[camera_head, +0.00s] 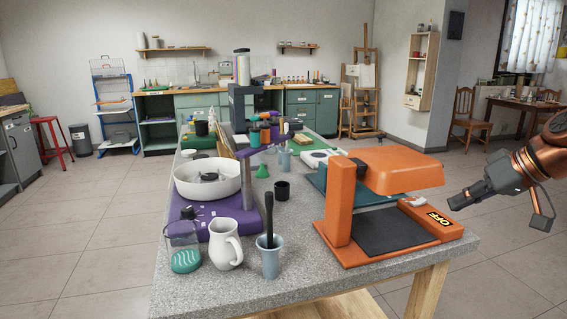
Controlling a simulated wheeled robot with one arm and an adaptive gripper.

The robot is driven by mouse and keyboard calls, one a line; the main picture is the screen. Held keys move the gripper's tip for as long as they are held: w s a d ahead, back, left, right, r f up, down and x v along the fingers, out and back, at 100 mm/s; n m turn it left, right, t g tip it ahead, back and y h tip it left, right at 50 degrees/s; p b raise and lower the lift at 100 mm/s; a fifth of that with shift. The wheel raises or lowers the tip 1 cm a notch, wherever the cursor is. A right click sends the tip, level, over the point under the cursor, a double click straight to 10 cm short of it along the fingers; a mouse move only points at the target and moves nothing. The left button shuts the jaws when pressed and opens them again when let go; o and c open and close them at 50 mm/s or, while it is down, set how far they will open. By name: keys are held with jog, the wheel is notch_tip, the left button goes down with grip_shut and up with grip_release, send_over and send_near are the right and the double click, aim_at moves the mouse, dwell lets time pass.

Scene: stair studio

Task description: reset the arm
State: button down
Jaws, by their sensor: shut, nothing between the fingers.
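My gripper (460,200) reaches in from the right edge on my copper-coloured arm. It is shut and empty, pointing left and a little down. It appears to the right of the orange machine (340,215), beside the table's right side in the picture. I cannot tell its exact distance from the machine. The orange machine has an overhanging head, a dark flat bed and a label reading OFF.
Open floor (510,240) lies right of the table.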

jog(key=s+a+f+g+h, duration=0.1)
jog(key=s+a+f+g, duration=0.15)
jog(key=a, duration=0.35)
jog(key=s+a+f+g, duration=0.1)
jog(key=s+a+f, duration=0.3)
jog(key=a, duration=0.1)
jog(key=s+a+f+g+h, duration=0.1)
jog(key=s+a+f, duration=0.25)
jog(key=a, duration=0.25)
jog(key=s+f+m+g+h, duration=0.2)
jog(key=s+f+g+h, duration=0.25)
jog(key=s+f, duration=1.35)
notch_tip(320, 180, up, 28)
jog(key=s+p, duration=0.2)
jog(key=p, duration=2.2)
jog(key=shift+s+a+t+y, duration=0.35)
jog(key=shift+t+y, duration=0.05)
jog(key=shift+y, duration=0.05)
jog(key=shift+d+f+m, duration=0.1)
jog(key=shift+d+m, duration=0.05)
jog(key=shift+m, duration=0.15)
